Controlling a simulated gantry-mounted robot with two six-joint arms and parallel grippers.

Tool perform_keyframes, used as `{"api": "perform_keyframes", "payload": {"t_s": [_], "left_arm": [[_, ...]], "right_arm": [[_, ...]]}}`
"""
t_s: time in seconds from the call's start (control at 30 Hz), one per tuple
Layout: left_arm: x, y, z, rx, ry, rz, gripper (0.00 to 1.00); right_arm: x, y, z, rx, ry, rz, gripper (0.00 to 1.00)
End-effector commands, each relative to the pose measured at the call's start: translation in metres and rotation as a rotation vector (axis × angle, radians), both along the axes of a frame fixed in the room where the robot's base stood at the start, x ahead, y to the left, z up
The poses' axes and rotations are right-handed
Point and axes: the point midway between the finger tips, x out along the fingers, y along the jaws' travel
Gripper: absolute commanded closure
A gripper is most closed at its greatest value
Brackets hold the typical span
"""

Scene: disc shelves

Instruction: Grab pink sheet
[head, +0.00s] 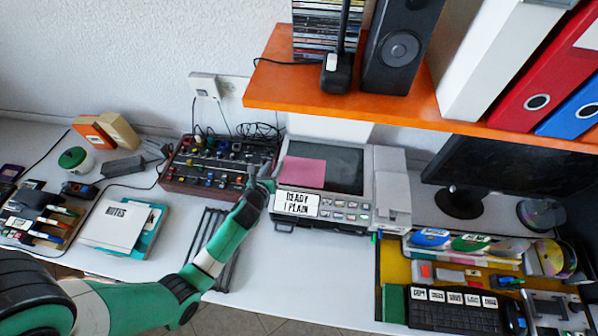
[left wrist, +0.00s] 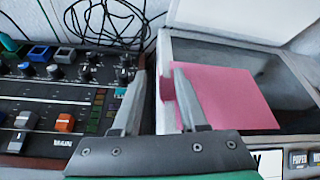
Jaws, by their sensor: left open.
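The pink sheet (head: 303,172) lies flat on the left part of the dark glass of a copier or scanner (head: 345,212). In the left wrist view the sheet (left wrist: 225,95) is large and lies mostly to the right of my right-hand finger. A small pink strip of its left edge shows in the gap between the fingers. My left gripper (head: 266,184) is at the left edge of the machine, beside the sheet. In the left wrist view its fingers (left wrist: 160,75) are apart. I cannot tell whether either finger touches the sheet. My right gripper is not in view.
A mixer (head: 217,165) with knobs stands directly left of the copier. An orange shelf (head: 375,110) with a speaker (head: 402,45) and binders hangs above. A yellow tray (head: 392,270) with discs and a keyboard is at right. Notes (head: 112,225) lie left. White desk in front is partly clear.

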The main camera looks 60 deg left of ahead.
Motion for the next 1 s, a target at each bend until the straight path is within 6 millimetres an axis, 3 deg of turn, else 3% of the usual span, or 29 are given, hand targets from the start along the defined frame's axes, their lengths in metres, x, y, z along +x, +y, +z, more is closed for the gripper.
{"api": "perform_keyframes", "payload": {"t_s": [0.1, 0.33, 1.0], "left_arm": [[-0.0002, -0.0003, 0.0007, 0.000, 0.000, 0.000, 0.61], [-0.0003, -0.0004, 0.0007, 0.000, 0.000, 0.000, 1.00], [-0.0005, -0.0005, 0.0045, 0.000, 0.000, 0.000, 1.00]], "right_arm": [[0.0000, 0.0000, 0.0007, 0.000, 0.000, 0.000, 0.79], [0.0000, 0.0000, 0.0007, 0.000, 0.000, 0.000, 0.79], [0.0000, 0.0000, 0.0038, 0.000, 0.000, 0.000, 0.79]]}}
